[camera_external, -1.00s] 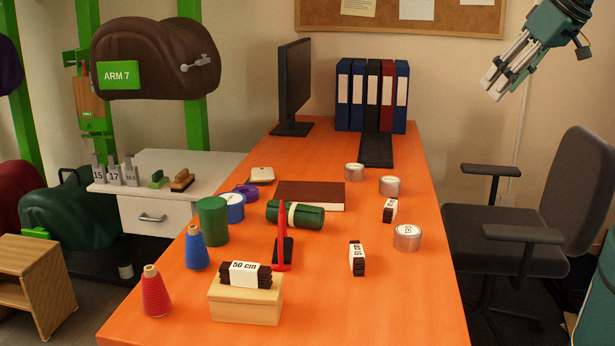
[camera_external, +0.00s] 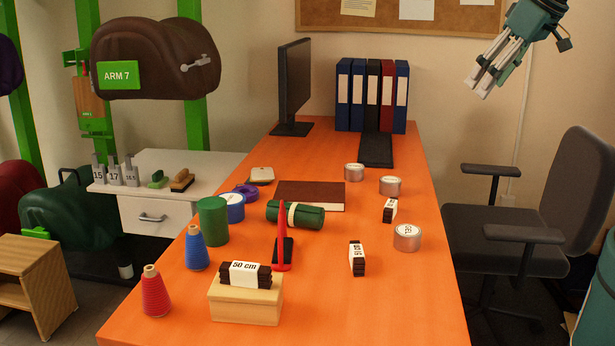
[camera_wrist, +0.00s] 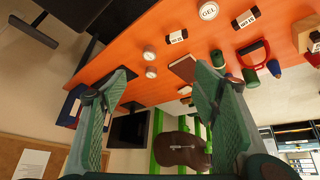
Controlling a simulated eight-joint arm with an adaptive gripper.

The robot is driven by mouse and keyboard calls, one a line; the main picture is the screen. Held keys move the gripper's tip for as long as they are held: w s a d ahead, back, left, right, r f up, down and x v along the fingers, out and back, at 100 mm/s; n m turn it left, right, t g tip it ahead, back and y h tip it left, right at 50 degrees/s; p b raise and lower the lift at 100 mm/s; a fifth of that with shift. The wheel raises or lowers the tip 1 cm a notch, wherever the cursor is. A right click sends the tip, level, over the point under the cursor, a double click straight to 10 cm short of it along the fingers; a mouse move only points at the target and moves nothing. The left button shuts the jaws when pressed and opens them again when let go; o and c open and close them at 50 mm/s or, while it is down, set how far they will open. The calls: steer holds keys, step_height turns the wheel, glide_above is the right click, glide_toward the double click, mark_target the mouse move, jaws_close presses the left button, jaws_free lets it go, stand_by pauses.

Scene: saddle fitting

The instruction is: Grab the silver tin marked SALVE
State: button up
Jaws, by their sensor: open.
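Three silver tins stand on the orange desk. The nearest tin (camera_external: 407,238) has a white lid reading GEL in the wrist view (camera_wrist: 208,11). A second tin (camera_external: 390,187) stands farther back, also in the wrist view (camera_wrist: 149,54). A third tin (camera_external: 354,173) is behind it to the left, also in the wrist view (camera_wrist: 151,72). The lettering on these two is too small to read, so I cannot tell which is SALVE. My gripper (camera_external: 477,84) is open and empty, high above and right of the desk; its spread fingers (camera_wrist: 162,72) show in the wrist view.
Two dark banded bundles (camera_external: 357,258) (camera_external: 390,210) lie near the tins. A brown book (camera_external: 310,194), green roll (camera_external: 295,215) and red upright holder (camera_external: 282,240) are left of them. A monitor (camera_external: 293,85) and binders (camera_external: 371,95) stand behind. A chair (camera_external: 545,210) is at right.

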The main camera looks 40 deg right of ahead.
steer(key=w+f+n+g+b, duration=0.2)
steer(key=w+f, duration=0.1)
steer(key=w, duration=0.7)
steer(key=n+g+b, duration=0.4)
steer(key=n, duration=0.2)
glide_above(391, 180)
steer(key=f, duration=2.6)
steer(key=shift+s+a+f, duration=0.25)
steer(key=shift+s+f, duration=0.05)
steer(key=shift+s, duration=0.05)
steer(key=shift+w+f+n, duration=0.15)
steer(key=shift+f+n, duration=0.15)
steer(key=shift+f, duration=0.2)
steer(key=shift+w+d+f, duration=0.1)
steer(key=shift+d+f, duration=0.05)
steer(key=shift+f, duration=1.15)
